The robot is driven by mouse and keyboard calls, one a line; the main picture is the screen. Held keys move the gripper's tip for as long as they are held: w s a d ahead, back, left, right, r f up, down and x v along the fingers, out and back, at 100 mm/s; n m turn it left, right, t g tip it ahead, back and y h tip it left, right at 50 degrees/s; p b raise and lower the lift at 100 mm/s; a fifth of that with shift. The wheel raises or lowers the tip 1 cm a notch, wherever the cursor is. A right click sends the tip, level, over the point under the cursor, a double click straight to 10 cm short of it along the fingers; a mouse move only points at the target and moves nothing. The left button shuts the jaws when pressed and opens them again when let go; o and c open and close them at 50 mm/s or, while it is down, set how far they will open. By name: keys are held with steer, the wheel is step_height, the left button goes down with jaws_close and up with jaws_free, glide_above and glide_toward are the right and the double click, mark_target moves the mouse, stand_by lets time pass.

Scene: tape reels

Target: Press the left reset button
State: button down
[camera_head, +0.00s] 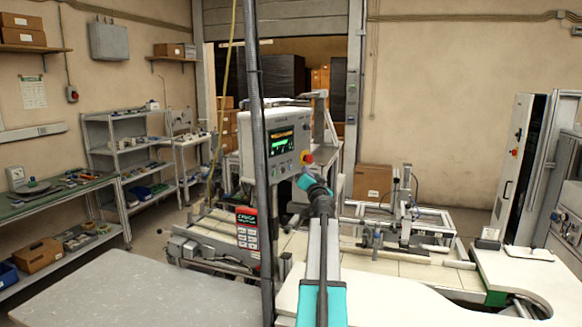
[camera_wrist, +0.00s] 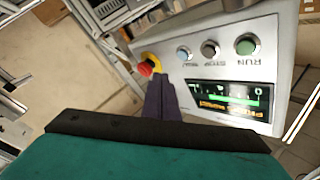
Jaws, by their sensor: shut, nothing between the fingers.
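The grey control box (camera_head: 256,141) stands left of centre in the head view, with a lit green screen. The wrist view shows its panel (camera_wrist: 222,72) upside down. There, a blue button (camera_wrist: 184,54) with a small, blurred label sits beside a dark button marked STOP (camera_wrist: 210,49) and a green button marked RUN (camera_wrist: 246,45). A red emergency stop (camera_wrist: 147,66) on a yellow base is just left of my fingertips. My gripper (camera_wrist: 161,82) is shut and empty, with its dark purple fingers in front of the panel below the blue button. Contact cannot be told.
A dark upright pole (camera_head: 260,150) crosses the head view in front of the box. A machine frame (camera_head: 405,220) stands to the right. A pale tabletop (camera_head: 140,290) fills the lower left. Shelves (camera_head: 135,145) line the left wall.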

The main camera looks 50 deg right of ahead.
steer(key=shift+w+b, duration=0.4)
steer(key=shift+w, duration=1.3)
steer(key=shift+w+b, duration=0.5)
steer(key=shift+w, duration=0.35)
stand_by(1.8)
steer(key=shift+s, duration=0.15)
steer(key=shift+s+b, duration=0.5)
steer(key=shift+s, duration=0.2)
steer(key=shift+s, duration=0.1)
steer(key=shift+s+b, duration=1.15)
steer(key=shift+s, duration=1.25)
